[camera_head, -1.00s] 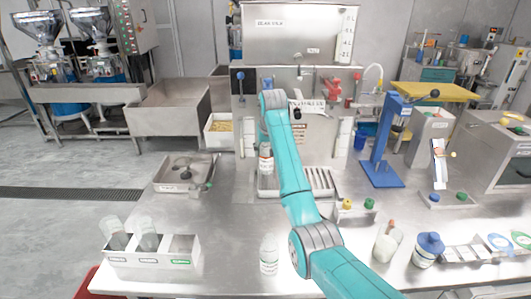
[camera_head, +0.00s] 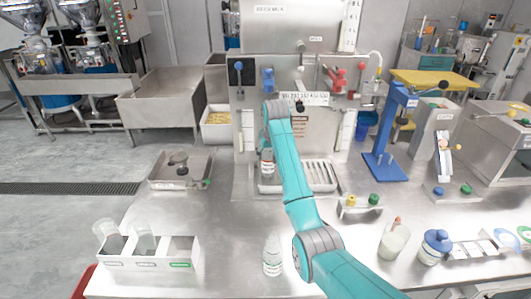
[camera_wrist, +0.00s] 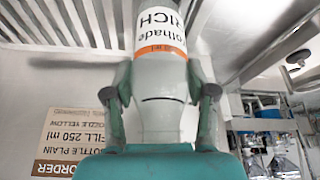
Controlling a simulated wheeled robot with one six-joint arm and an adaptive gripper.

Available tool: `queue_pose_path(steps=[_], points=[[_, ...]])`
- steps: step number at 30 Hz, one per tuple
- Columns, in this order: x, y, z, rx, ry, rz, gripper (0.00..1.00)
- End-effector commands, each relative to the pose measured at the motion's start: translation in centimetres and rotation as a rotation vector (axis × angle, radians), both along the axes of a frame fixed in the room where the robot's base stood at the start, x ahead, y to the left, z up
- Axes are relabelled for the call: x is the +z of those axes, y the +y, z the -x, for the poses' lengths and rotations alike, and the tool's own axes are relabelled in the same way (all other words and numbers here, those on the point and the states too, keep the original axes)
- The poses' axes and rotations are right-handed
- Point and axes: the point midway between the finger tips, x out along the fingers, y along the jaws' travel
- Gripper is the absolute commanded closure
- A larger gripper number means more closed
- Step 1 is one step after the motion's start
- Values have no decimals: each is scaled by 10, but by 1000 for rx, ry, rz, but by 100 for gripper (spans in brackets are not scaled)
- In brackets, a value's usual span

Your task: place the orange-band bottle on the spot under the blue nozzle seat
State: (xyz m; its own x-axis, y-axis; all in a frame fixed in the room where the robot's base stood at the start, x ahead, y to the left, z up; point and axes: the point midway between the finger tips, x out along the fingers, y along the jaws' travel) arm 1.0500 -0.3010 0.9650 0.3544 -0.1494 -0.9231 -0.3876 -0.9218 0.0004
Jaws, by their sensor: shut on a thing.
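The orange-band bottle (camera_wrist: 160,55) is gripped between both fingers of my gripper (camera_wrist: 163,88) in the wrist view, its white label and orange band showing. In the head view the bottle (camera_head: 267,162) is upright just left of my teal arm, over the left part of the metal drip tray (camera_head: 322,178). I cannot tell whether its base touches the tray. The blue nozzle seat (camera_head: 268,78) is on the machine front, above the bottle in the picture. My arm hides most of my gripper in the head view.
A red nozzle seat (camera_head: 335,78) is to the right. A blue press stand (camera_head: 383,165) stands right of the tray. A clear bottle (camera_head: 272,256) and a white three-bin box (camera_head: 150,250) are at the front. A steel tray (camera_head: 180,168) lies left; bare table separates them.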

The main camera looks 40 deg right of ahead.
Motion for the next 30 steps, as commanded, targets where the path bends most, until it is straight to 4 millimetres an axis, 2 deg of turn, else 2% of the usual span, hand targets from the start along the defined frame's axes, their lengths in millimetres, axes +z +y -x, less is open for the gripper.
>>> queue_pose_path(steps=[12,13,15,25,30], points=[[-4,-1,1,0,-1,0,65],[-4,-1,1,0,-1,0,36],[-3,-1,1,0,-1,0,19],[-2,-1,0,0,-2,1,19],[10,1,4,0,-3,1,19]])
